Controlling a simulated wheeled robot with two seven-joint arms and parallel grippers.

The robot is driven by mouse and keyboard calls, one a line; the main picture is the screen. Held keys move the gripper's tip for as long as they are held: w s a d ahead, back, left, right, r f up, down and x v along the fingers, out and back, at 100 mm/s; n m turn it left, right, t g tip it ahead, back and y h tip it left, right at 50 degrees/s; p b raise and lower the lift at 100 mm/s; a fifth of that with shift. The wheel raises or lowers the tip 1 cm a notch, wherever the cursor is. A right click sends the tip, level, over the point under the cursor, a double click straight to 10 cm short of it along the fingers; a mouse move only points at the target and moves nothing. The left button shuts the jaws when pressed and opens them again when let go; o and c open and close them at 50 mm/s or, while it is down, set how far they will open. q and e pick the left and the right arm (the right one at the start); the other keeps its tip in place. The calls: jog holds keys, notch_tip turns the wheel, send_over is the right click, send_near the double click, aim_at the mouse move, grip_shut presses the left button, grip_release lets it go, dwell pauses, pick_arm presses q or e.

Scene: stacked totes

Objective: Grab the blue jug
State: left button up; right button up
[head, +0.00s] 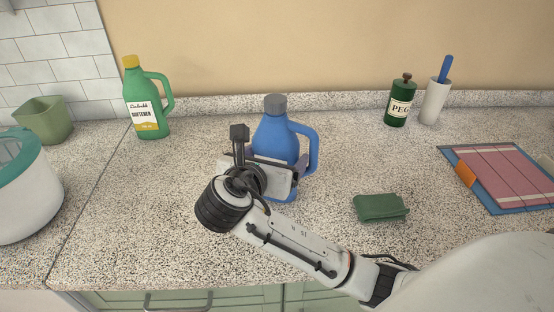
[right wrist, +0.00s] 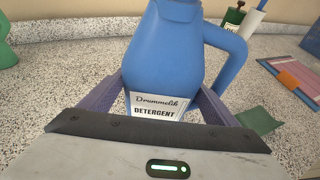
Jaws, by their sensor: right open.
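The blue jug (head: 275,137) stands upright on the speckled counter, with a grey cap and a handle on its right side. In the right wrist view the jug (right wrist: 165,55) shows a white "Drummelib DETERGENT" label. My right gripper (right wrist: 158,95) is open, with one finger on each side of the jug's lower body. I cannot tell whether the fingers touch it. My left gripper is not in view.
A green softener jug (head: 146,100) stands at the back left, beside a green cup (head: 43,121) and a white tub (head: 25,200). A green cloth (head: 380,207) lies right of the blue jug. A green bottle (head: 399,103), a white holder (head: 433,103) and a pink-and-blue folded item (head: 505,178) are farther right.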

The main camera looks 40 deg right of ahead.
jog(key=shift+r, duration=0.1)
jog(key=c, duration=0.8)
